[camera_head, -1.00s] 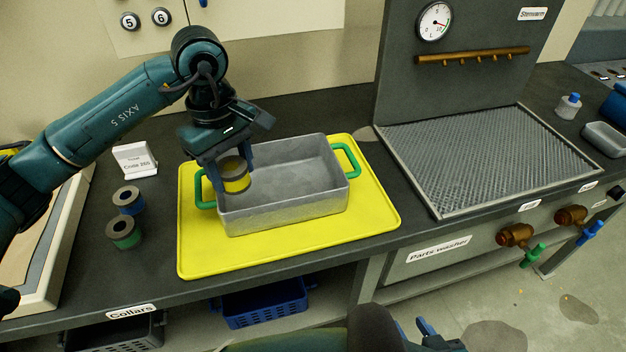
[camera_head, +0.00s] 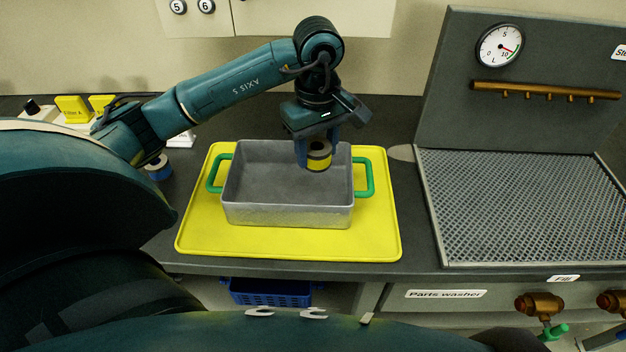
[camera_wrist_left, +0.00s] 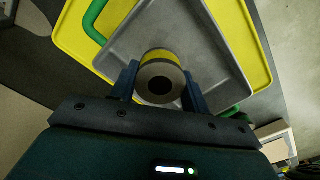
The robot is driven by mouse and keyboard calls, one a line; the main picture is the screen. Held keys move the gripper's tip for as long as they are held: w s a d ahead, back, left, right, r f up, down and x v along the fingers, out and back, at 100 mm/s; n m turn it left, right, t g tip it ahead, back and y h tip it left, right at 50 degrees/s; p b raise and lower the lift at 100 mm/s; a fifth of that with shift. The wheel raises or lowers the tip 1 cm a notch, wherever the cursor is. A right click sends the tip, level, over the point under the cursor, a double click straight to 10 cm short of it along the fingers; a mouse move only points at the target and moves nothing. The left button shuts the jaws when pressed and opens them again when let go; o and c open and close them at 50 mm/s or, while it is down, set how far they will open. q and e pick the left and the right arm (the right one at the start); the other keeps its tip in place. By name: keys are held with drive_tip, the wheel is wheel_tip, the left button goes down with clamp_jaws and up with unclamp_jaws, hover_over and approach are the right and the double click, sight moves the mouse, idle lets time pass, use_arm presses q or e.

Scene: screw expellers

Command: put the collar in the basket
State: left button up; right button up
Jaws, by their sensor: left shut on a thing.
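My left gripper (camera_head: 318,158) is shut on a collar (camera_head: 319,163), a short grey ring with a yellow band and a dark bore. The gripper holds it over the right part of the grey metal basket (camera_head: 290,216), which has green handles. In the left wrist view the collar (camera_wrist_left: 160,84) sits between the two blue fingers (camera_wrist_left: 160,85), with the basket (camera_wrist_left: 215,42) beneath and around it. Its exact height above the basket floor is hard to tell. My right gripper does not show.
The basket stands on a yellow mat (camera_head: 290,243) on the dark counter. A collar with a blue band (camera_head: 158,170) is partly hidden behind my left arm. The parts washer's mesh tray (camera_head: 520,205) lies to the right. A blue crate (camera_head: 270,291) is below the counter.

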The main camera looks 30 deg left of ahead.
use_arm(q)
hover_over(316, 193)
wheel_tip(316, 193, down, 4)
drive_tip(key=shift+f, duration=0.2)
wheel_tip(316, 193, down, 4)
drive_tip(key=shift+r+p, duration=0.25)
drive_tip(key=shift+p, duration=0.2)
drive_tip(key=shift+f, duration=0.35)
drive_tip(key=shift+f+b, duration=0.25)
drive_tip(key=shift+b, duration=0.05)
drive_tip(key=o, duration=0.7)
drive_tip(key=shift+r, duration=0.1)
drive_tip(key=o, duration=0.4)
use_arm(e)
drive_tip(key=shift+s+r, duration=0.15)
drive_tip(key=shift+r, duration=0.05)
